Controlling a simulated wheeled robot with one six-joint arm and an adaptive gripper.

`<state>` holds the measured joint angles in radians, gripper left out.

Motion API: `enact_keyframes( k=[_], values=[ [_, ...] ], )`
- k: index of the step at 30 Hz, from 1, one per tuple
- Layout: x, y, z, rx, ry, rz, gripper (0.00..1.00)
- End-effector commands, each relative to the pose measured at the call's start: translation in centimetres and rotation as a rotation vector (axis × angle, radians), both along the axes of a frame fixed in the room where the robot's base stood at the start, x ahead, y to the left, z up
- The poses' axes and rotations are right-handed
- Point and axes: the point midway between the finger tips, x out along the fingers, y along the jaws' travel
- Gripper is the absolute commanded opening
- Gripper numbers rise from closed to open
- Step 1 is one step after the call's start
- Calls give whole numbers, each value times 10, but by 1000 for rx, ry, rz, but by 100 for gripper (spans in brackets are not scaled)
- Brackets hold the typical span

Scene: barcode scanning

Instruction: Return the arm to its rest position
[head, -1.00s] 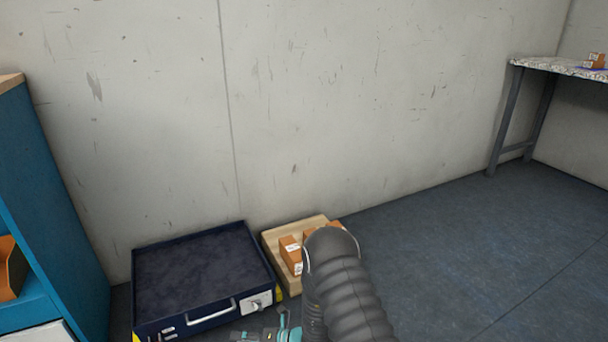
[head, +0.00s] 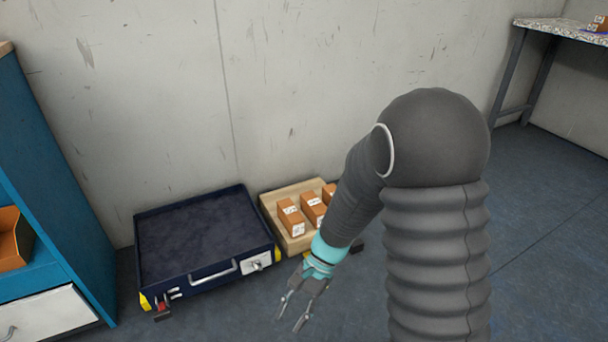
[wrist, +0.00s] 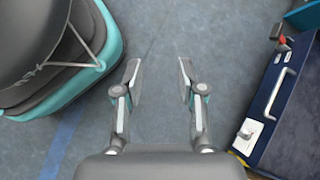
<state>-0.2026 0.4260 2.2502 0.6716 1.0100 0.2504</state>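My arm (head: 436,150), in dark ribbed sleeves, rises large at the right of the head view and bends down to the left. My gripper (head: 290,310) hangs at its lower end below a teal wrist band, above the floor and in front of the dark blue case. In the wrist view my gripper (wrist: 158,75) has its two fingers spread apart with only bare floor between them. It is open and empty.
The dark blue case (head: 205,285) stands by the wall, also at right in the wrist view (wrist: 285,110). A wooden tray (head: 275,210) holds several orange boxes (head: 290,217). A blue shelf (head: 50,200) stands left, a table (head: 560,30) far right. Floor (head: 545,230) at right is clear.

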Motion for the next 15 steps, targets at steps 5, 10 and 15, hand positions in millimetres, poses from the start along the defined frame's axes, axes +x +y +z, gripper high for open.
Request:
enact_keyframes(
  k=[5, 10, 15],
  values=[
    [-5, -39, 49, -30, -209, 193, 39],
    [-11, -73, 89, -81, -383, 352, 39],
    [-17, -105, 130, -152, -539, 475, 39]
  ],
)
